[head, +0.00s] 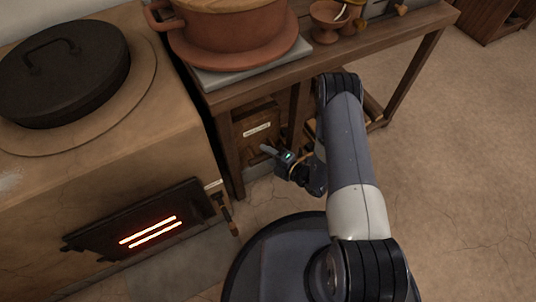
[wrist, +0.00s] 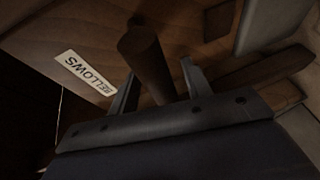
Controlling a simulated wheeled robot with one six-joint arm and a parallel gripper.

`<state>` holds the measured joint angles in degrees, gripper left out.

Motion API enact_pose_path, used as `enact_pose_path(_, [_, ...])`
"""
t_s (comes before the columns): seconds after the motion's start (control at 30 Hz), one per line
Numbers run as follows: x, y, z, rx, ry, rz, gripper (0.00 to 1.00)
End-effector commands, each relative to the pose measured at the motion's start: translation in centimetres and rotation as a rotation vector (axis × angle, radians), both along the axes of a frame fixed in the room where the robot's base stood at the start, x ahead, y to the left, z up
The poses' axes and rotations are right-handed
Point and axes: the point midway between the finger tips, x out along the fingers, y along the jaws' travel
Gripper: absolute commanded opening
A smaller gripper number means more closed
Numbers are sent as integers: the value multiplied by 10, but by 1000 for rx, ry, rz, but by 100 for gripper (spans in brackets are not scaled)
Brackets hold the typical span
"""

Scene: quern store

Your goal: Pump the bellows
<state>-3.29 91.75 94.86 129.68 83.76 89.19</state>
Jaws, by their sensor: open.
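The bellows is a brown wooden box (head: 250,116) under the wooden table, with a white label. In the wrist view the label (wrist: 90,73) reads BELLOWS, turned nearly upside down. A round dark wooden handle (wrist: 143,48) stands out in front of the wooden face (wrist: 195,55). My gripper (wrist: 160,72) is open, with one finger on each side of the handle; I cannot tell whether either finger touches it. In the head view my gripper (head: 269,152) is low in front of the box, just below the label, and the handle is not clear there.
A clay stove (head: 175,110) stands at left with a black lidded pan (head: 65,75) and a dark fire door (head: 95,245) with glowing slots. The wooden table (head: 330,62) above the bellows holds a terracotta pot (head: 235,30) and small goblets. Open floor (head: 460,170) lies at right.

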Motion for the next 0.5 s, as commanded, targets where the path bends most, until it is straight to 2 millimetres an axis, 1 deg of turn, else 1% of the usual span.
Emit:
enact_pose_path(0.17, [-1, -1, 1, 0, 0, 0, 47])
enact_pose_path(0.27, [-4, -7, 3, 0, 2, -2, 47])
enact_pose_path(0.37, [-12, -19, 6, 0, 2, -4, 47])
enact_pose_path(0.5, [-26, -39, 11, 0, 3, -7, 47])
